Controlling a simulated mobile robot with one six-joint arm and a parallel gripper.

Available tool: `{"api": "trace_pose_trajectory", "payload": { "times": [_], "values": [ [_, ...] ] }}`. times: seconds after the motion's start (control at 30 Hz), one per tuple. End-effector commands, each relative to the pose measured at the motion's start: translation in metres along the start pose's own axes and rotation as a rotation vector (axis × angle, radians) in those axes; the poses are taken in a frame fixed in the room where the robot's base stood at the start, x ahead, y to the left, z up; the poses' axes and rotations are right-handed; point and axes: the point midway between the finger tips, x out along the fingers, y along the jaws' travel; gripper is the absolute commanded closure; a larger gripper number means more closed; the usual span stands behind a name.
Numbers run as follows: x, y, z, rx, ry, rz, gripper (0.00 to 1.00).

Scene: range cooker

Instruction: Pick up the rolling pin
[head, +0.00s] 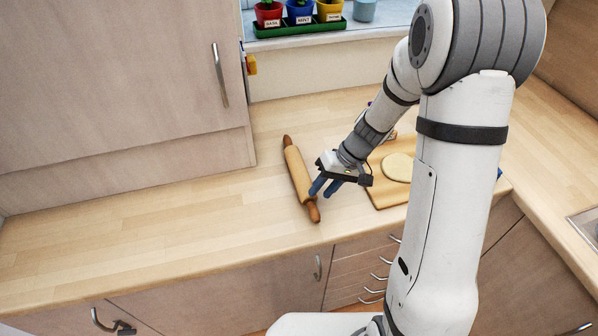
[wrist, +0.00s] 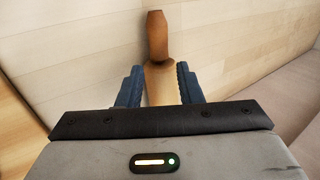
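The wooden rolling pin (head: 297,176) lies on the counter, its length running from the back toward the front edge, with darker brown handles at both ends. In the wrist view, the pin's body and one handle (wrist: 157,38) show between and beyond the two blue fingers. My gripper (head: 325,188) is at the pin's right side toward its front end in the head view. In the wrist view my gripper (wrist: 158,85) is open, with the fingers on either side of the pin. A narrow gap shows on the left; on the right I cannot tell whether the finger touches.
A wooden board (head: 385,198) with a round of pale dough (head: 397,167) lies right of my gripper, partly hidden by my arm. A tall cupboard (head: 120,80) stands at the back left. Potted herbs (head: 300,12) stand on the windowsill. The counter left of the pin is clear.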

Motion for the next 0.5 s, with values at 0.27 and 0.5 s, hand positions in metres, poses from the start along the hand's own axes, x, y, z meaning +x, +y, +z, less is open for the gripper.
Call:
{"api": "trace_pose_trajectory", "payload": {
  "times": [0.27, 0.5],
  "values": [
    [0.037, 0.0, 0.004, 0.002, -0.004, -0.001, 0.67],
    [0.046, 0.001, 0.003, 0.001, 0.0, 0.001, 0.67]
  ]
}}
